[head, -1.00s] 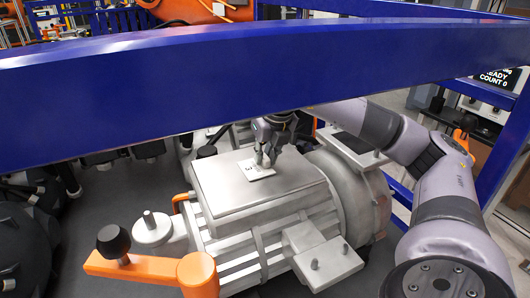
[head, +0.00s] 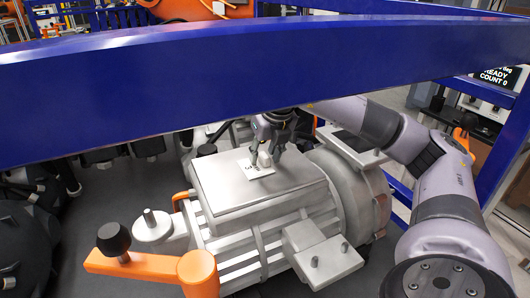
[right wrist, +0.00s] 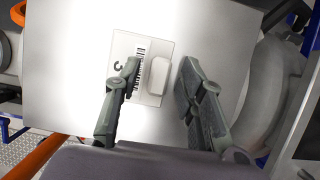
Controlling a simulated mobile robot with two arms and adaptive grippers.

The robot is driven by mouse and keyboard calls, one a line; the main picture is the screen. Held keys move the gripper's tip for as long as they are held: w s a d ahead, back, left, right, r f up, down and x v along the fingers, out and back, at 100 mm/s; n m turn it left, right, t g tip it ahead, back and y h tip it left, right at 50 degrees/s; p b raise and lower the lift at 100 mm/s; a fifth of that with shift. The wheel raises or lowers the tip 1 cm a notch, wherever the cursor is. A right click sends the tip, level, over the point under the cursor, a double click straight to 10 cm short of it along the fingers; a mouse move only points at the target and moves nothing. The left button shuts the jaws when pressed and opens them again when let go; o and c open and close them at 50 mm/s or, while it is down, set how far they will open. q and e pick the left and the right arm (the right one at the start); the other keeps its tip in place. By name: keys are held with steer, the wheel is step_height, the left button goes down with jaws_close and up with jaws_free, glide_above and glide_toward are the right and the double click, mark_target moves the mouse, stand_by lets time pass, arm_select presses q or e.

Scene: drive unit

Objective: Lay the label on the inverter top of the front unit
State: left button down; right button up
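The inverter top (head: 230,192) is a flat grey plate on the finned metal front unit (head: 250,240) in the head view. The white label (head: 262,172), with a barcode and a number, lies on that plate near its far edge; it also shows in the right wrist view (right wrist: 124,48). A pale raised tab stands on the label (right wrist: 157,75). My right gripper (head: 272,155) is low over the label. In the right wrist view its fingers (right wrist: 161,78) are spread, one on each side of the tab, with gaps visible. My left gripper is not in view.
A blue beam (head: 200,85) crosses the head view in front of the work area. An orange clamp arm with a black knob (head: 150,264) is at the near left of the unit. Dark rounded parts (head: 25,235) are at the far left.

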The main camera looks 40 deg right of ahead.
steer(key=shift+s+r+b, duration=0.1)
steer(key=shift+r+b, duration=0.2)
steer(key=shift+r, duration=0.15)
steer(key=b+v, duration=0.1)
steer(key=v, duration=0.4)
steer(key=shift+a+r, duration=0.1)
steer(key=shift+r, duration=0.1)
step_height(320, 180, up, 5)
steer(key=p, duration=0.1)
glide_above(269, 170)
steer(key=s, duration=0.2)
steer(key=shift+s+a+r+p, duration=0.1)
steer(key=shift+a+r+p, duration=0.1)
steer(key=shift+a+p, duration=0.1)
